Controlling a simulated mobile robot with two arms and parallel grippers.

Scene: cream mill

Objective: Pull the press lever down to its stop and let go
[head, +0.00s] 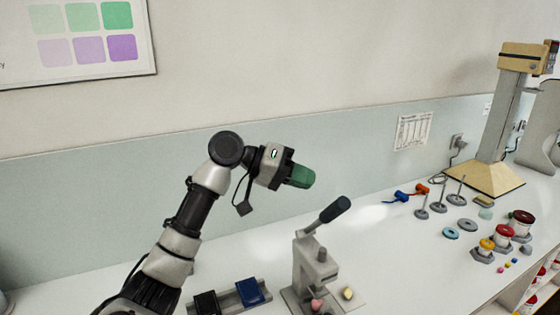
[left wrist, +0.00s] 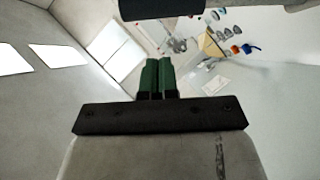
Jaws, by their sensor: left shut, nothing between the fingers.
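The press (head: 312,268) is a small grey stand on the white bench, at the bottom centre of the head view. Its lever (head: 327,215) has a dark grip and points up and to the right. My left gripper (head: 303,176) has green fingers and is in the air above and to the left of the lever, apart from it. The left wrist view shows its green fingers (left wrist: 157,77) together with nothing between them. My right gripper is not in view.
A grey rack (head: 232,297) with dark blocks stands left of the press. A yellowish piece (head: 348,293) lies at its right. Pegs, rings, jars (head: 503,236) and a tall tan-based stand (head: 485,180) are further right. A wall rises behind the bench.

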